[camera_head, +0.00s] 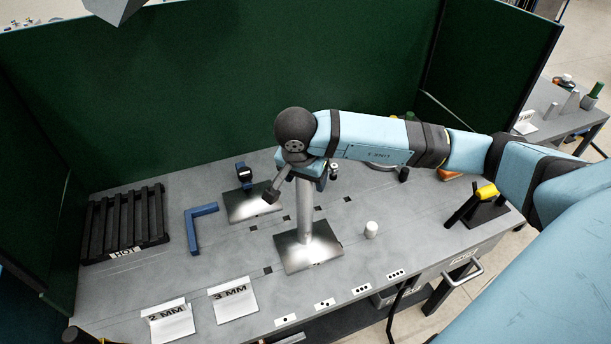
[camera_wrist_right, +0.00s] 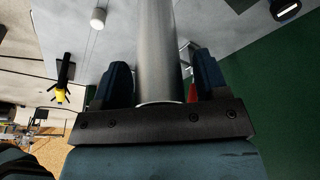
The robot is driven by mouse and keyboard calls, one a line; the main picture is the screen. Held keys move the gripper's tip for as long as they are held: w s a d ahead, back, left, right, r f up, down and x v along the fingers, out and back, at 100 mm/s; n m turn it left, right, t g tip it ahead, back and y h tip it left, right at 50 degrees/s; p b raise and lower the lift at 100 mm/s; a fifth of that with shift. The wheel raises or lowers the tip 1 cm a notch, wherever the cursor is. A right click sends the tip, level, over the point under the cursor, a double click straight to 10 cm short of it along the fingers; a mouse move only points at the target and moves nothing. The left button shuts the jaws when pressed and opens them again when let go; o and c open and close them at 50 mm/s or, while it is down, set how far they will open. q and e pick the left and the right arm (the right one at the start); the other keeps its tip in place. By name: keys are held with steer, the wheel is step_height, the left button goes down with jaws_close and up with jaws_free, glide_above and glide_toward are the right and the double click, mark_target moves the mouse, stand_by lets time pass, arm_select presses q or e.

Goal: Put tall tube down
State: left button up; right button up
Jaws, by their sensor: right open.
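The tall tube (camera_head: 306,208) is a grey metal cylinder. It stands upright on a shiny square metal plate (camera_head: 318,254) on the grey workbench (camera_head: 350,275). My right gripper (camera_head: 313,174) is at the tube's upper part, partly hidden by my wrist in the head view. In the right wrist view the tube (camera_wrist_right: 158,45) runs between the two dark fingers of my right gripper (camera_wrist_right: 163,80), with a narrow gap on each side. The gripper is open around the tube. My left gripper is not in view.
A second metal plate (camera_head: 240,208) lies behind left, with a dark blue clamp (camera_head: 244,175). A small white cylinder (camera_head: 371,229) stands right of the tube. A blue angle (camera_head: 193,232), black pallet (camera_head: 124,218), signs (camera_head: 233,300) and a yellow-handled tool (camera_head: 486,192) surround it.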

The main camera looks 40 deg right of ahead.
steer(key=b+v, duration=0.1)
steer(key=v, duration=1.1)
steer(key=shift+b, duration=0.3)
